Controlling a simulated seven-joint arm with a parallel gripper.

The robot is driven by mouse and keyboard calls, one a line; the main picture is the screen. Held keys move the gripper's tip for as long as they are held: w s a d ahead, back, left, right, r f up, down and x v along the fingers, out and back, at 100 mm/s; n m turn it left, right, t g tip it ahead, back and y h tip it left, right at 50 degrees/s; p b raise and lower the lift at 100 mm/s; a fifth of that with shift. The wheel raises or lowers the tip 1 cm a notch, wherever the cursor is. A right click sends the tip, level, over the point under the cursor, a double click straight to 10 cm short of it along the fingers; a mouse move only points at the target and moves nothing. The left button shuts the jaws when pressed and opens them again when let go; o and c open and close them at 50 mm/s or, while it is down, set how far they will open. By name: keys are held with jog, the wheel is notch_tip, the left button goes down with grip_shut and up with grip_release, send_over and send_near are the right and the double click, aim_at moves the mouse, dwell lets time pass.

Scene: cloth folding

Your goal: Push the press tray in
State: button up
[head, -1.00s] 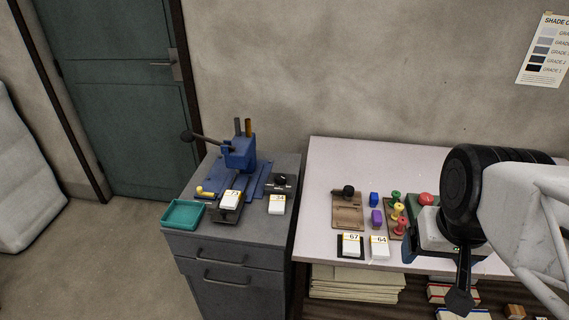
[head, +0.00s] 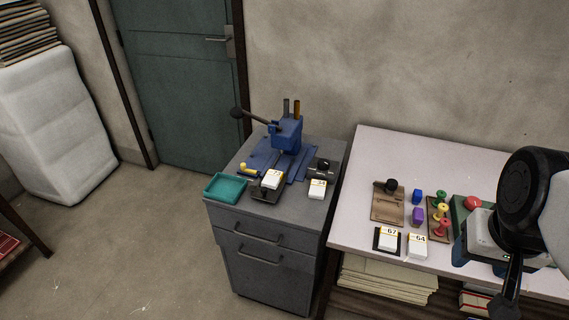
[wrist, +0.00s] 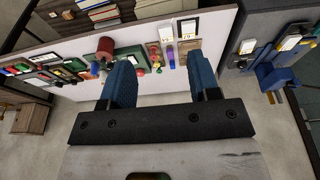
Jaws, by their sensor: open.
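A blue press (head: 287,133) with a dark lever stands on a grey drawer cabinet (head: 232,222) in the middle of the head view. Its dark press tray (head: 263,194) sticks out at the front, with a white labelled block (head: 272,179) on it. The press also shows at the right edge of the wrist view (wrist: 277,72). My gripper (wrist: 163,78) is open and empty, its two blue fingers spread apart in the wrist view. It is over by the white table, well away from the press. In the head view my arm covers the table's right side.
A teal tray (head: 225,188) sits left of the press tray. Another white block (head: 317,189) and a small black device (head: 323,167) sit on its right. The white table (head: 350,222) holds several stamps, coloured pieces and labelled blocks. Floor is open in front of the cabinet.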

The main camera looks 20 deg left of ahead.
jog(key=shift+w+a+f+n, duration=0.1)
jog(key=shift+w+a+n, duration=0.1)
jog(key=shift+w+n, duration=0.2)
jog(key=c, duration=0.5)
jog(key=w, duration=0.1)
jog(key=a+n, duration=0.1)
jog(key=w+n+g+h, duration=0.1)
jog(key=shift+w+a+f, duration=0.25)
jog(key=shift+w+f, duration=0.1)
jog(key=shift+f, duration=0.05)
grip_shut()
jog(key=w+a+f+n+t+h, duration=0.1)
jog(key=w+a+f+n+h, duration=0.25)
jog(key=w+a+n, duration=0.5)
jog(key=w+a+f+n+t+h, duration=0.1)
jog(key=w+a+f+n+h, duration=0.35)
jog(key=a, duration=0.75)
jog(key=a+f+n+t+y, duration=0.1)
jog(key=a+f+n+t, duration=0.2)
jog(key=a, duration=0.8)
jog(key=s+a+f+n+t+y, duration=0.1)
jog(key=a+f+n+t, duration=0.2)
jog(key=a+f+n, duration=0.4)
jog(key=s+a+f+n+t, duration=0.1)
jog(key=a+f+n+t, duration=0.2)
jog(key=a, duration=1.3)
notch_tip(320, 180, down, 2)
jog(key=shift+s+f+n+y, duration=0.25)
jog(key=shift+n+y, duration=0.15)
jog(key=shift+n, duration=0.6)
